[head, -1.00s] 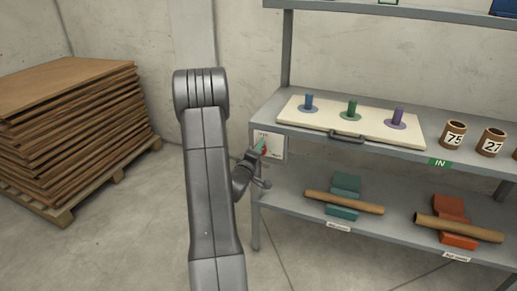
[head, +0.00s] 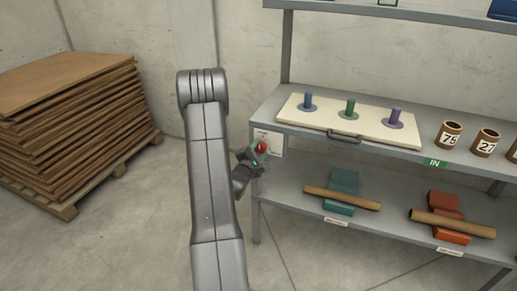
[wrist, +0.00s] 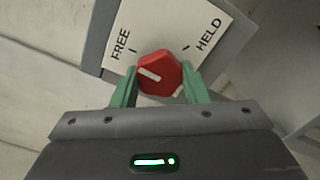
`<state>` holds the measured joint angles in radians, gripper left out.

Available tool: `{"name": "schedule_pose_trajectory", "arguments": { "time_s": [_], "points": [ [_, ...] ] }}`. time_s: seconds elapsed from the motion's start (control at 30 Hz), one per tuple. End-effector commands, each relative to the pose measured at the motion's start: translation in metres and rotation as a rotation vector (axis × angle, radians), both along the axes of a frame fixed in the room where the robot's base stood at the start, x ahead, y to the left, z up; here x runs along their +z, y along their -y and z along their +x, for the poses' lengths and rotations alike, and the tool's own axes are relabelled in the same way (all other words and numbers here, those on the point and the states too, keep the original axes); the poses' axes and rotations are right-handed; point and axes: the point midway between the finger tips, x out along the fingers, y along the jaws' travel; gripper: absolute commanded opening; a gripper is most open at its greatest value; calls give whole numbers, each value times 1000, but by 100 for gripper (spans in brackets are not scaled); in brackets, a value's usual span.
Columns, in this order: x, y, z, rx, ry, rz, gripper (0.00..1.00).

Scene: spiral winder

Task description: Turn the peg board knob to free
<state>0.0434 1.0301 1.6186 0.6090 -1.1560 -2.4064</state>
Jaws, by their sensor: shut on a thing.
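The red knob (wrist: 160,73) sits on a white plate (wrist: 190,25) marked FREE and HELD in the wrist view. Its white mark points left, on the FREE side, a little below the FREE tick. My gripper (wrist: 160,78) has a green finger on either side of the knob and is shut on it. In the head view the knob (head: 262,147) shows red at the shelf's left end, with my gripper (head: 257,155) at it. The peg board (head: 390,129) lies on the shelf with blue, green and purple pegs standing on it.
The grey shelf (head: 290,129) also carries numbered tubes (head: 449,134) at the right. Rolls on teal and orange blocks lie on the lower shelf (head: 385,224). A pallet of brown sheets (head: 80,120) stands at the left. The floor between is clear.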

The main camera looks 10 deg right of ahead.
Motion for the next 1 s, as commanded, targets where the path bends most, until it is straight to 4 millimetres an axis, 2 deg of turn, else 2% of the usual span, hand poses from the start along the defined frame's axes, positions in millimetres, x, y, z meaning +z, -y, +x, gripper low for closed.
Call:
{"name": "schedule_pose_trajectory", "arguments": {
  "time_s": [0.73, 0.77, 0.83, 1.0],
  "points": [
    [-2, 0, -1, 1, -50, -69, 18],
    [-2, 0, -1, 1, -50, -69, 46],
    [-2, 0, -1, 1, -49, -68, 60],
    [-1, 0, 0, 0, -48, -68, 62]
  ]
}}
